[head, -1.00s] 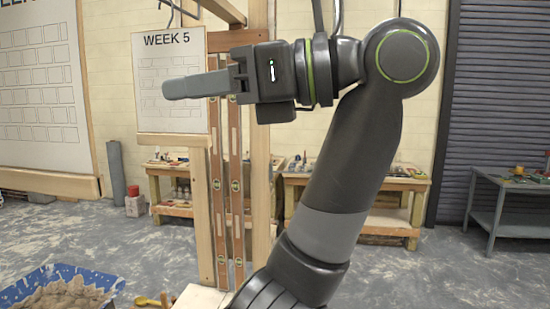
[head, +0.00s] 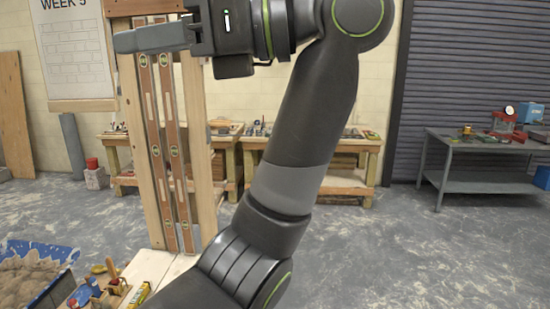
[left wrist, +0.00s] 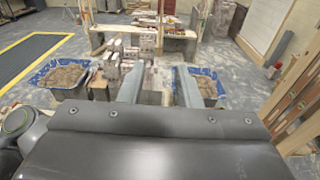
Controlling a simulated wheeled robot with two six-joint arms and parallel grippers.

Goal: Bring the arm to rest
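My left arm rises through the middle of the head view and bends to the left at the top. My left gripper (head: 125,40) points left, level and high in front of the wooden frame, seen from the side. In the left wrist view its two fingers (left wrist: 158,90) stand apart with nothing held between them; the bricks seen in the gap are farther off, on the floor side. My right gripper is not in view.
A blue mortar tub (head: 42,247) stands at the lower left, beside tools on boards. The wooden frame with spirit levels (head: 173,150) stands behind my arm. Workbenches (head: 345,147) and a grey table (head: 475,182) stand farther back. The right floor is clear.

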